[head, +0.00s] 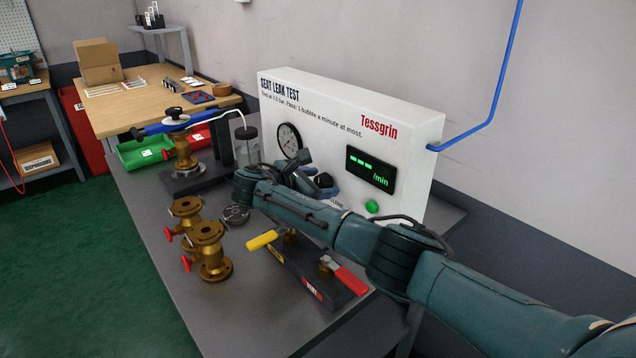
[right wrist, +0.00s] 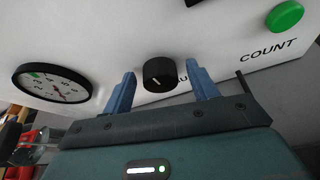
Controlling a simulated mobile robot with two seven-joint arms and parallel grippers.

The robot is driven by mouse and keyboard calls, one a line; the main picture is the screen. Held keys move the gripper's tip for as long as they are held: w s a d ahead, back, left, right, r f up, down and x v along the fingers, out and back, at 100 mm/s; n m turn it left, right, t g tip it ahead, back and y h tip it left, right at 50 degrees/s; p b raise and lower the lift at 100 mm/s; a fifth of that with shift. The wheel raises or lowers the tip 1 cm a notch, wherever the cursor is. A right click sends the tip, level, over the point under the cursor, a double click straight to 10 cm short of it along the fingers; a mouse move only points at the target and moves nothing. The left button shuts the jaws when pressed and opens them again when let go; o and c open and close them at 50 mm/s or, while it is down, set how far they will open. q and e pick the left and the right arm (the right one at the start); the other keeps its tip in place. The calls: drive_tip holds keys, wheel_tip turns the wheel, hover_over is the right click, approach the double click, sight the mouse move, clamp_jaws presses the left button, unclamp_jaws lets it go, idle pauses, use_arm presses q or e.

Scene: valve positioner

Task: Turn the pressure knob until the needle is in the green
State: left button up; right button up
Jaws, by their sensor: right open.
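The pressure knob (right wrist: 160,74) is a black round knob with a white mark on the white test panel (head: 410,135). In the right wrist view it sits between the two blue fingers of my right gripper (right wrist: 160,92), which is open around it with a gap at each side. In the head view the right gripper (head: 322,184) is at the panel's front and my arm partly hides it. The round gauge (head: 289,140) is left of the knob; it also shows in the right wrist view (right wrist: 53,84), with a green patch near its rim. Its needle is too small to read surely. My left gripper is not in view.
A green button (head: 372,207) and a digital display (head: 370,171) are on the panel's right. Brass valves (head: 211,250) stand on the grey bench, with yellow-handled (head: 262,240) and red-handled (head: 346,278) levers below my right arm. A jar (head: 247,146) stands left of the gauge.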

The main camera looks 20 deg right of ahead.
drive_tip(key=shift+c, duration=0.3)
drive_tip(key=c, duration=0.9)
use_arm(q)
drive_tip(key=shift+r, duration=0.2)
use_arm(e)
drive_tip(key=shift+c, duration=0.2)
use_arm(q)
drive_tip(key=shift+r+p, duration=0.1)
drive_tip(key=shift+p, duration=0.4)
use_arm(e)
drive_tip(key=shift+s, duration=0.1)
drive_tip(key=shift+m+p, duration=0.35)
drive_tip(key=shift+m, duration=0.05)
drive_tip(key=shift+s+m+t+p, duration=0.1)
drive_tip(key=shift+m+t+p, duration=0.65)
drive_tip(key=shift+p, duration=0.25)
drive_tip(key=shift+f+m+t, duration=0.15)
drive_tip(key=shift+m+t, duration=0.1)
drive_tip(key=shift+m, duration=0.1)
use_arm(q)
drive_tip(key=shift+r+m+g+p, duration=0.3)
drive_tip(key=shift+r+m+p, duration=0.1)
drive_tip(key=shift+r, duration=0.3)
use_arm(e)
drive_tip(key=shift+s+f+m+t, duration=0.1)
drive_tip(key=shift+m+t, duration=0.4)
drive_tip(key=shift+m, duration=0.4)
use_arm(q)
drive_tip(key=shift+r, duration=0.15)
